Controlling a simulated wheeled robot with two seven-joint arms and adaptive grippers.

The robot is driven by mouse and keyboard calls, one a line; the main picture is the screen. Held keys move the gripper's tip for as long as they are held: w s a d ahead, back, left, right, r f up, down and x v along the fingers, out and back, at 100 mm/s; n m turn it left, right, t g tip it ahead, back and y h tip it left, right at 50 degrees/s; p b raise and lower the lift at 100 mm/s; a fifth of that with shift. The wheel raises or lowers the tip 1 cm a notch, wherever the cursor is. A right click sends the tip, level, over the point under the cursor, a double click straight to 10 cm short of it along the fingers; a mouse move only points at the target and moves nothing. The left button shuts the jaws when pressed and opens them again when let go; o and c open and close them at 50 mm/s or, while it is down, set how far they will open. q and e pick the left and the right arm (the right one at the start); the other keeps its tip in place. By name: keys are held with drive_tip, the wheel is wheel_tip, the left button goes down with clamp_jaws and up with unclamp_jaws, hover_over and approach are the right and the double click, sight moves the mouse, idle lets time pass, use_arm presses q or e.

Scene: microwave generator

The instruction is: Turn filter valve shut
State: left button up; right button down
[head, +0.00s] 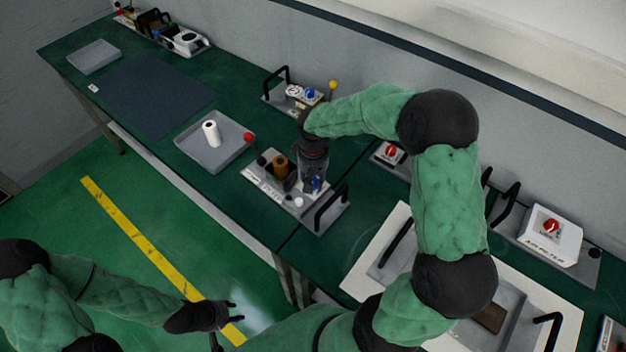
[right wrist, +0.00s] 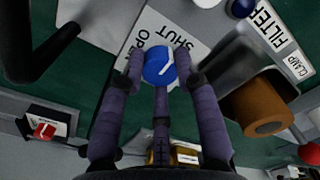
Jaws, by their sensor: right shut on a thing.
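The filter valve is a blue round knob with a white pointer line, seen in the right wrist view (right wrist: 158,67). It sits on a white label plate (right wrist: 140,45) with the words "SHUT" and "OPEN", partly hidden by my fingers. My right gripper (right wrist: 158,75) is shut on the knob, fingers on both sides of it. In the head view my right gripper (head: 314,183) reaches down onto the filter board (head: 280,200), hiding much of the valve. My left gripper (head: 230,312) hangs over the floor, fingers spread and empty.
A brown cylinder (head: 281,166) stands beside the valve, and a black handle (head: 331,207) rises at the board's right end. A grey tray (head: 196,150) with a white roll (head: 211,134) lies to the left. A dark mat (head: 150,95) leaves free room farther left.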

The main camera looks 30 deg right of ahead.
sight(313, 181)
idle(0.3)
drive_tip(key=c, duration=0.9)
unclamp_jaws()
wheel_tip(313, 181, up, 12)
